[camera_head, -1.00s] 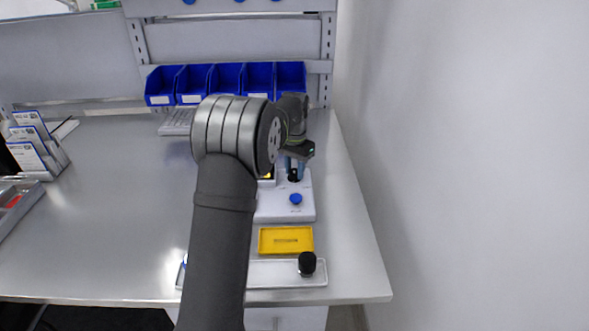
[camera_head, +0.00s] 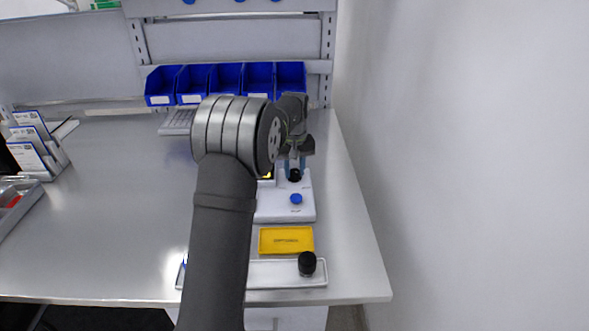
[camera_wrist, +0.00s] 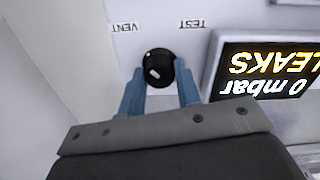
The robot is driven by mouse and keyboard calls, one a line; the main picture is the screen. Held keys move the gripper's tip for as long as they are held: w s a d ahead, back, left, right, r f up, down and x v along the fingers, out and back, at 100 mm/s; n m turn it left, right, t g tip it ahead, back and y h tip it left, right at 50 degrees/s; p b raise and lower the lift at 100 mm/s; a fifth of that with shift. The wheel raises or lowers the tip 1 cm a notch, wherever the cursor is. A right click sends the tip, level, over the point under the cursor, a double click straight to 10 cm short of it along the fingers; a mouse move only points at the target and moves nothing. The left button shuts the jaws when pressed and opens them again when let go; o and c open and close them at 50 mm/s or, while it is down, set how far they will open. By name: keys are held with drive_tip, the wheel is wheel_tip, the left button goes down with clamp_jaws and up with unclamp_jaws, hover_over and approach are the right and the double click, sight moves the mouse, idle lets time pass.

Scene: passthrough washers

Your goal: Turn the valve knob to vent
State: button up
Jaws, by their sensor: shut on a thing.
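The black round valve knob (camera_wrist: 163,62) sits on the white panel (camera_wrist: 75,40) in the wrist view, with a white mark on its face. The VENT label (camera_wrist: 125,28) is to the left of the knob and the TEST label (camera_wrist: 193,24) to the right, both upside down in this view. The blue fingers of my gripper (camera_wrist: 160,88) are on either side of the knob, shut on it. In the head view the knob (camera_head: 294,175) shows dark below my gripper (camera_head: 295,163), on the white fixture (camera_head: 303,213).
A lit display (camera_wrist: 266,70) beside the knob reads "0 mbar LEAKS", upside down. A blue button (camera_head: 296,198), a yellow tray (camera_head: 270,249) and a shallow tray (camera_head: 280,281) with a black cylinder (camera_head: 307,264) stand nearer. Blue bins (camera_head: 227,82) line the back. A wall is on the right.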

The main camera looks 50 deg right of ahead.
sight(294, 171)
drive_tip(key=shift+r+n, duration=0.1)
drive_tip(key=shift+n, duration=0.6)
drive_tip(key=o, duration=1)
drive_tip(key=shift+c, duration=0.2)
drive_tip(key=shift+r, duration=0.1)
wheel_tip(294, 171, up, 17)
wheel_tip(294, 171, down, 17)
drive_tip(key=shift+f, duration=0.2)
idle(0.6)
